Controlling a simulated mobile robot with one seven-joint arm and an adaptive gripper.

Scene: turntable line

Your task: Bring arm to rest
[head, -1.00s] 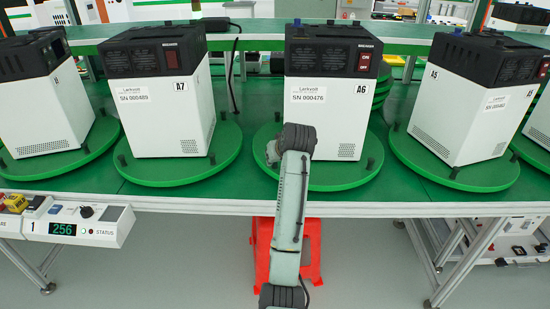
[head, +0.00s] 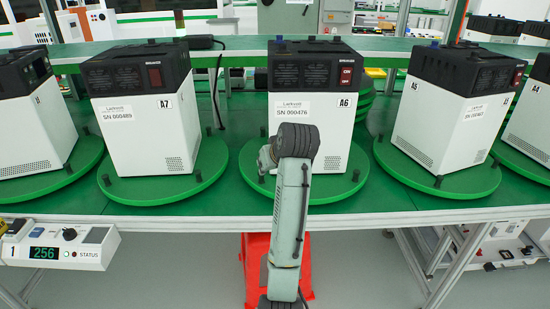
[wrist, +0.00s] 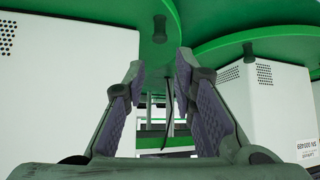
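My arm (head: 289,200) rises in front of the middle of the line in the head view. Its bent joint covers part of the white-and-black unit A6 (head: 337,130). My gripper cannot be made out clearly in the head view. In the wrist view my gripper (wrist: 160,68) shows two fingers with purple-grey ribbed pads. A clear gap lies between them and nothing is held. The wrist picture is upside down, with unit A7 (wrist: 265,110) at the right by its SN 000489 label, and another white unit (wrist: 70,75) at the left.
Units A7 (head: 145,130) and A5 (head: 445,125) stand on green turntables along the green bench (head: 225,205). A control box reading 256 (head: 60,248) hangs at the left front edge. A red stool (head: 257,265) is on the floor behind my arm.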

